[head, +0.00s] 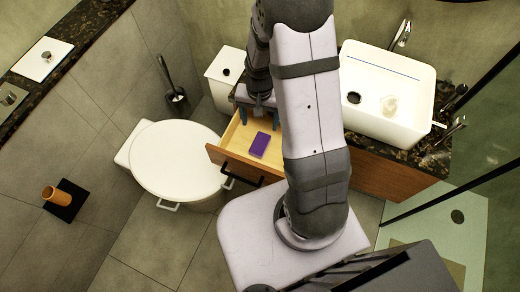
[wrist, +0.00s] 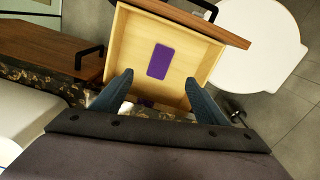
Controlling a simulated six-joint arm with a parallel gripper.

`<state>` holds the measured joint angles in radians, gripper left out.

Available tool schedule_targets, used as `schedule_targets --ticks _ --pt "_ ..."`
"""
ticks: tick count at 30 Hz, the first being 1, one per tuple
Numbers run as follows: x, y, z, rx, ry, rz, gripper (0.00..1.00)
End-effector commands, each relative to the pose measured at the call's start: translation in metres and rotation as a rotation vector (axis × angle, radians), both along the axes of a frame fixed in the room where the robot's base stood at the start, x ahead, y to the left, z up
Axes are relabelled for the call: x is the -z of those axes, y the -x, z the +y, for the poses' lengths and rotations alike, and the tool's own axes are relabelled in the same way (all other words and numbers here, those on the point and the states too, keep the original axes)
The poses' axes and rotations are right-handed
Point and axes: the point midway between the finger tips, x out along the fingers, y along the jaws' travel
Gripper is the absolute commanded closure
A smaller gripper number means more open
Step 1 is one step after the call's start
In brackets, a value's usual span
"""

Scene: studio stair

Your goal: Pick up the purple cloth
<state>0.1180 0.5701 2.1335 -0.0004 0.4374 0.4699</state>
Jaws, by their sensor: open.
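The purple cloth (head: 260,144) is a small flat rectangle lying on the floor of an open wooden drawer (head: 237,133). It also shows in the wrist view (wrist: 159,61), near the middle of the drawer (wrist: 192,52), beyond my fingertips. My gripper (head: 259,117) is above the back part of the drawer in the head view, apart from the cloth. In the wrist view my gripper's two blue-grey fingers (wrist: 159,78) are spread wide with nothing between them. A second bit of purple (wrist: 147,103) shows lower, between the fingers; I cannot tell what it is.
A round white toilet lid (head: 178,160) is left of the drawer. A white sink (head: 388,88) stands on a dark speckled counter to the right. A white bin (head: 226,72) and a toilet brush (head: 176,95) are behind. The drawer's front panel and dark handle (head: 242,174) stick out.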

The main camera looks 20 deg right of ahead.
Motion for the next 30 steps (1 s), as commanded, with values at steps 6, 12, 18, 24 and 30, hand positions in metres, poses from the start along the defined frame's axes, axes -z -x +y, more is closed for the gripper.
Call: schedule_targets --ticks 6,12,18,24,30 --pt "0.077 -0.017 -0.013 0.147 0.0 0.002 0.33" --pt "0.097 -0.021 -0.018 0.197 0.0 0.0 0.33" --pt "0.1 -0.021 -0.018 0.2 -0.001 0.001 0.33" --pt "0.114 -0.021 -0.017 0.199 0.0 0.002 0.33" --pt "0.118 -0.022 -0.017 0.198 -0.001 0.001 0.33"
